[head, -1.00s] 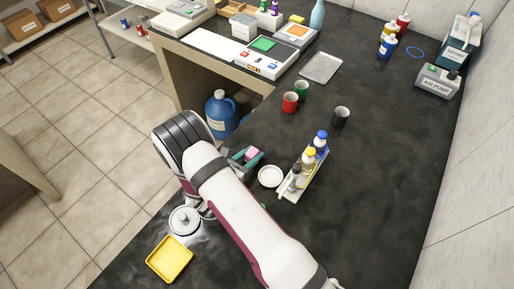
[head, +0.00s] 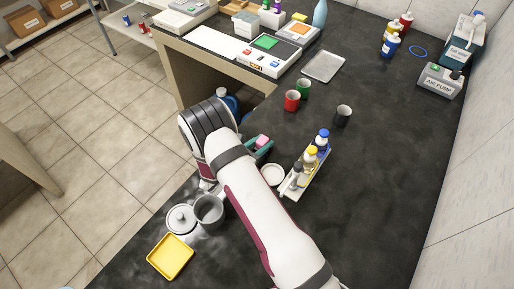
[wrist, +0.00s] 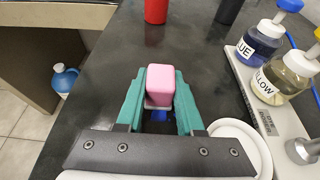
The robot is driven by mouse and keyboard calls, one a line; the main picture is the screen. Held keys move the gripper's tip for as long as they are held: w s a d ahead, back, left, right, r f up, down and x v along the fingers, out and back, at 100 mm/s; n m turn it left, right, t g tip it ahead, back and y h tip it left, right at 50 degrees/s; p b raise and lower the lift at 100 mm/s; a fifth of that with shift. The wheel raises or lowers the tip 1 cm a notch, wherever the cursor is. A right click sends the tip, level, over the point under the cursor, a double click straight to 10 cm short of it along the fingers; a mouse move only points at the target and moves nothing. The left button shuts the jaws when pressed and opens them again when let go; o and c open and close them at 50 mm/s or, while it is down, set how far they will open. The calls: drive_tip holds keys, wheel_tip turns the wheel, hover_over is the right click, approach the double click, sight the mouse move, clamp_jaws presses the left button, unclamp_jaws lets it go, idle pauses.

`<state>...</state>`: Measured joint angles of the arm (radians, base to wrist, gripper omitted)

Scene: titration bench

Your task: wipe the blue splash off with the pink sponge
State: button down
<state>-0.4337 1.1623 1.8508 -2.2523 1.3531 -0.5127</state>
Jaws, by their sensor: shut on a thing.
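My gripper (wrist: 160,88) has teal fingers shut on the pink sponge (wrist: 159,72), one finger on each side. In the head view the sponge (head: 262,141) shows as a small pink patch by the gripper (head: 259,146), beyond my wrist. A patch of blue (wrist: 159,115) shows on the dark bench between the fingers, just below the sponge in the wrist view. The sponge and fingers hide part of this area. I cannot tell whether the sponge touches the bench. The blue patch is not visible in the head view.
A white dish (head: 273,174) lies close to the gripper's right, with a bottle rack (head: 308,172) beyond it. Red (head: 292,101), green (head: 303,89) and black (head: 343,115) cups stand farther back. A grey pot (head: 209,211) and yellow tray (head: 170,256) are at the front left. Bench at right is clear.

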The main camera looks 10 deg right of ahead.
sight(265, 137)
drive_tip(key=shift+w+d+f, duration=0.1)
drive_tip(key=shift+w+d, duration=0.3)
drive_tip(key=shift+d, duration=0.1)
drive_tip(key=shift+r, duration=3)
drive_tip(key=shift+r, duration=1.55)
